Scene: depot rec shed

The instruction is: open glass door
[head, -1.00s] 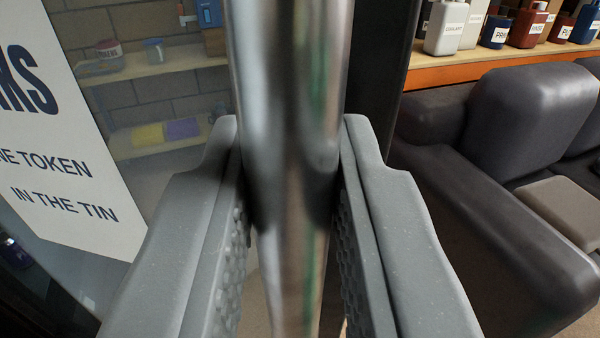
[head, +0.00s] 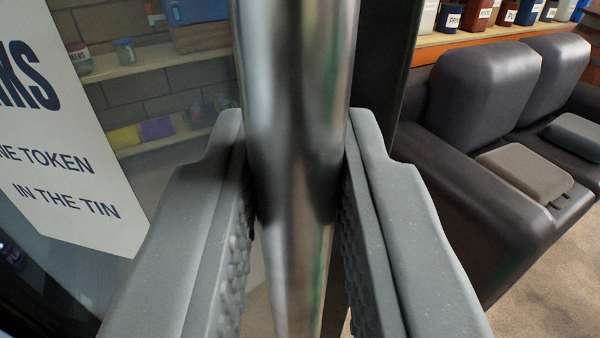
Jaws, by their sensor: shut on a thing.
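The glass door (head: 190,190) fills the left of the view, with a white paper sign (head: 75,150) on it. Its upright metal bar handle (head: 297,100) runs down the middle of the view. My gripper (head: 298,190) is shut on the bar, one grey finger on each side. The door's dark frame edge (head: 385,70) stands just right of the bar.
A dark sofa (head: 470,190) with grey-brown cushions stands at the right. Behind it is a shelf (head: 450,42) with several labelled containers. Carpeted floor (head: 550,290) is bare at the lower right. Shelves (head: 160,60) with tins show through the glass.

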